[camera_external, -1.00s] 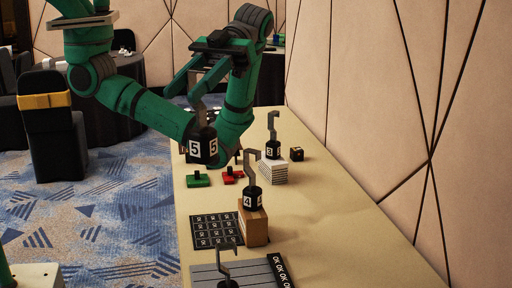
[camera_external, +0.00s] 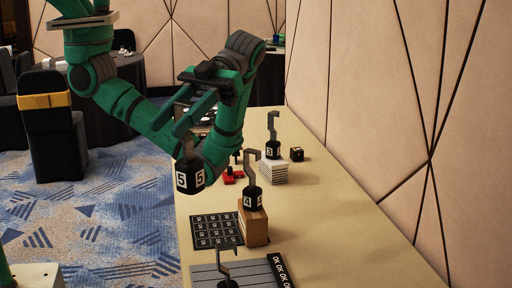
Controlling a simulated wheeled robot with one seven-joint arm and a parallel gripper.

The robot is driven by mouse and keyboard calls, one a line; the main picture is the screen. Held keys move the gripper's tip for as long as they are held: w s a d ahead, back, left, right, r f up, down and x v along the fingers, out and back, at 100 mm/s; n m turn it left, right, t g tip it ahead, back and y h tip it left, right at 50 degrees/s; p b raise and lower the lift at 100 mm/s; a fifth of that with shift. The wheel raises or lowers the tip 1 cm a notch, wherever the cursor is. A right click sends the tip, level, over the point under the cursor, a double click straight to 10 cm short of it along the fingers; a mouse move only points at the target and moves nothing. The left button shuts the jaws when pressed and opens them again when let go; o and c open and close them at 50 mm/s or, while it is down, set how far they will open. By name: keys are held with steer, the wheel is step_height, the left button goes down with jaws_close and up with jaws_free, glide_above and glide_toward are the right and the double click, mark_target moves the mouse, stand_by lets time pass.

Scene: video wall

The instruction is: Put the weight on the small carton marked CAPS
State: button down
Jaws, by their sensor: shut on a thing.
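My gripper (camera_external: 184,124) is shut on the hook of a black weight marked 5 (camera_external: 188,179). The weight hangs upright in the air at the left edge of the table. A weight marked 4 (camera_external: 252,200) stands on a small brown carton (camera_external: 254,229). A weight marked 3 (camera_external: 272,150) stands on a white striped block (camera_external: 274,172). Another hooked weight (camera_external: 227,282) is cut off at the bottom edge. I cannot read CAPS on any carton.
A dark grid mat (camera_external: 216,231) lies left of the brown carton. A grey board (camera_external: 205,273) and a black strip marked OK (camera_external: 279,268) lie in front. A red block (camera_external: 229,180) and a small dark box (camera_external: 297,154) are farther back. The table's right side (camera_external: 340,215) is clear.

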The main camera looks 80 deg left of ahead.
mark_target(183, 176)
step_height(183, 176, down, 12)
steer(key=shift+r, duration=0.15)
steer(key=shift+w+d+f, duration=0.1)
steer(key=shift+d+f, duration=0.05)
steer(key=shift+f, duration=0.05)
steer(key=w+d+f, duration=0.3)
steer(key=d+f, duration=0.3)
steer(key=w+d+f, duration=0.3)
steer(key=d+f, duration=0.3)
steer(key=f, duration=0.1)
steer(key=shift+w, duration=0.35)
steer(key=c, duration=1.2)
jaws_free()
steer(key=shift+a+f, duration=0.1)
steer(key=shift+f, duration=0.05)
steer(key=shift+o, duration=0.2)
